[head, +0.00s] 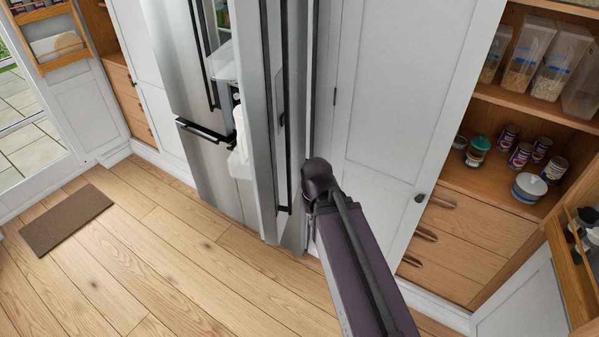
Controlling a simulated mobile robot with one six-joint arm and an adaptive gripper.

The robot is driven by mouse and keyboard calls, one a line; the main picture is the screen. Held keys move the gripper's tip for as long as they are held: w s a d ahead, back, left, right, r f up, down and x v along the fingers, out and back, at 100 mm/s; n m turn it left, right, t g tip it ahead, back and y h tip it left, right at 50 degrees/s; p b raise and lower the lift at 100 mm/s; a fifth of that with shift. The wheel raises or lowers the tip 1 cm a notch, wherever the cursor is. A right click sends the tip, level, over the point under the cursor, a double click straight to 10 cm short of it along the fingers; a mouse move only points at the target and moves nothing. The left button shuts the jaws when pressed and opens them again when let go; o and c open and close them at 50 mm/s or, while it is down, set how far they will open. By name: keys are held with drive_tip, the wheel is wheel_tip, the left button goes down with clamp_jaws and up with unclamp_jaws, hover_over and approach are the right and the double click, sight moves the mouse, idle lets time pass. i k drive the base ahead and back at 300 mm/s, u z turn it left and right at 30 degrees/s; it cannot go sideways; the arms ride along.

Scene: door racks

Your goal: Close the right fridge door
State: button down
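The stainless-steel fridge (215,178) stands at the top centre of the head view. Its right door (256,130) is swung wide open and seen nearly edge-on, its outer side to the right. A dark vertical handle (286,185) runs along that outer side. White items sit in the door's inner shelves, including a white jug (241,135). My arm reaches up from the bottom right to a black joint just right of the door's outer side. My gripper does not show beyond that joint. I cannot tell whether the arm touches the door.
A tall white cabinet door (395,90) stands right of the fridge. Open wooden shelves (510,180) with cans and containers are further right. A brown mat (66,218) lies on the wooden floor (170,260) at the left. The floor left of the fridge door is clear.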

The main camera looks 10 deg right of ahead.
sight(270, 39)
drive_tip(key=u, duration=0.45)
drive_tip(key=k, duration=1.2)
drive_tip(key=z, duration=0.7)
drive_tip(key=i, duration=0.5)
